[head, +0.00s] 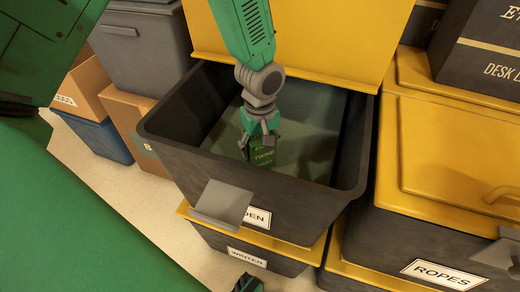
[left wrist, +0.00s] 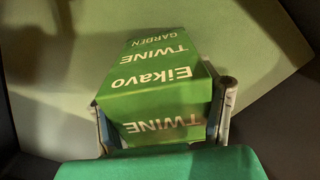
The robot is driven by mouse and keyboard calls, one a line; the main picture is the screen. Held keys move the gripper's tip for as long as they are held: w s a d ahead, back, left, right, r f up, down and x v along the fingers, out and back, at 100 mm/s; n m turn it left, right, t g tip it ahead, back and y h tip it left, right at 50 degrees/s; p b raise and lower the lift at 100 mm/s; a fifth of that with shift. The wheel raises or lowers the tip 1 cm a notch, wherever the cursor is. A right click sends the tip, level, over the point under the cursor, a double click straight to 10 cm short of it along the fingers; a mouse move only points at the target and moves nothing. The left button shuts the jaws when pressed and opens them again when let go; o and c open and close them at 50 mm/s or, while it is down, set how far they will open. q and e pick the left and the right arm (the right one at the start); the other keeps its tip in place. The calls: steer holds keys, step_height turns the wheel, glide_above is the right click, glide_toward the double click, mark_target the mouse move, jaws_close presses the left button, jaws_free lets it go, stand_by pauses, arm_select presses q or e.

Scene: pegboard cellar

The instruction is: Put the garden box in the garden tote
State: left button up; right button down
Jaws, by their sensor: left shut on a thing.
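The garden box is a small green carton (head: 263,157) marked TWINE. In the left wrist view the carton (left wrist: 158,88) also reads Eikavo and GARDEN. My left gripper (head: 260,138) is shut on it, with a finger on each side. The garden tote (head: 190,160) is a dark open bin; a latch partly covers its label, leaving "DEN" readable. Its yellow lid (head: 310,35) stands raised at the back. The gripper and carton are inside the tote's opening, within its walls. I cannot tell whether the carton touches the floor.
The garden tote stands on a yellow-lidded WINTER tote (head: 285,262). A closed ROPES tote (head: 400,240) stands to the right, with a dark DESK box (head: 480,55) behind. Grey and blue bins and cardboard boxes (head: 133,115) stand left. Pale floor (head: 120,190) shows at front left.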

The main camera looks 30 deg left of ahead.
arm_select(q)
steer(key=shift+d, duration=0.35)
steer(key=o, duration=1.4)
steer(key=shift+d, duration=0.1)
steer(key=shift+a, duration=0.4)
steer(key=shift+r+p, duration=0.35)
steer(key=shift+r, duration=0.1)
steer(key=r+p, duration=0.1)
steer(key=r, duration=0.2)
steer(key=r+p, duration=0.2)
steer(key=r, duration=0.1)
steer(key=r+p, duration=0.1)
steer(key=r, duration=0.2)
steer(key=shift+d+r, duration=0.25)
steer(key=shift+r, duration=0.15)
steer(key=shift+a+r+p, duration=0.25)
steer(key=shift+r+p, duration=0.15)
steer(key=shift+r, duration=0.2)
arm_select(e)
steer(key=shift+d+r, duration=0.1)
steer(key=shift+r, duration=2.6)
arm_select(q)
steer(key=shift+d, duration=0.15)
arm_select(e)
steer(key=shift+d, duration=0.1)
